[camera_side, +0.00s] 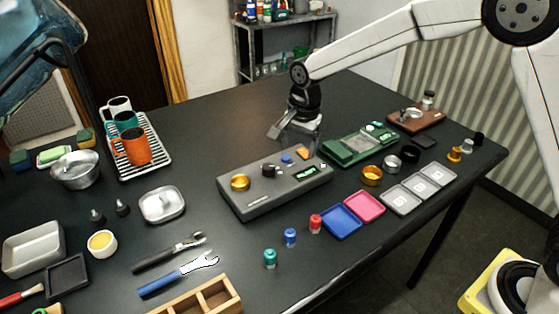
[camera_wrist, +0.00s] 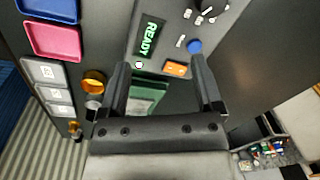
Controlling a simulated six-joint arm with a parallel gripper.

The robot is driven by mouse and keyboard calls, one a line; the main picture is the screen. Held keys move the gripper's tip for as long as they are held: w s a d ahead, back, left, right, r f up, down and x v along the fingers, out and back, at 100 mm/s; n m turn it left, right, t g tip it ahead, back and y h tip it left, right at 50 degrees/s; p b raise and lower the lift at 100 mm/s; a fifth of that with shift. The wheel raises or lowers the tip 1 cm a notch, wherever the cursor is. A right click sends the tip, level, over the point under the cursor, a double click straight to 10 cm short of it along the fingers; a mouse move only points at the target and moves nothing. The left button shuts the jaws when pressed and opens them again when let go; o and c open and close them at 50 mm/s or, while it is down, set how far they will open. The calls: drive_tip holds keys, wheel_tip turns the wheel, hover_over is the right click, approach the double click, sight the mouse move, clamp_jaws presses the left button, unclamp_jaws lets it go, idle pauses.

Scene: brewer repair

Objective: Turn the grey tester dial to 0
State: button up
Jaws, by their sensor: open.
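The grey tester (camera_side: 262,196) lies on the dark table in the middle of the side view. A small black dial (camera_side: 268,170) stands on its top, between a brass cup (camera_side: 240,182) and a blue button (camera_side: 287,159); its setting is too small to read. In the wrist view the tester's display (camera_wrist: 150,37) reads READY, with the blue button (camera_wrist: 195,47) and an orange switch (camera_wrist: 176,69) close by. The dark knob parts lie at that view's top edge. My gripper (camera_side: 295,136) is open and empty, above and behind the tester's far right end, apart from the dial.
A green device (camera_side: 345,152) stands close at the tester's right. Blue (camera_side: 341,222) and pink (camera_side: 366,206) trays and small bottles lie in front. A dish (camera_side: 162,206) and a mug rack (camera_side: 150,172) are at the left. The table behind the tester is clear.

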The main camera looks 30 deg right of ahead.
sight(268, 166)
drive_tip(key=w+a+m, duration=0.4)
drive_tip(key=w+a, duration=0.1)
drive_tip(key=shift+w+m+g, duration=0.1)
drive_tip(key=shift+m+g, duration=0.2)
drive_tip(key=shift+m, duration=0.1)
drive_tip(key=shift+f, duration=0.15)
drive_tip(key=shift+w+d+f, duration=0.1)
drive_tip(key=shift+w+f, duration=0.05)
drive_tip(key=shift+f, duration=3.6)
clamp_jaws()
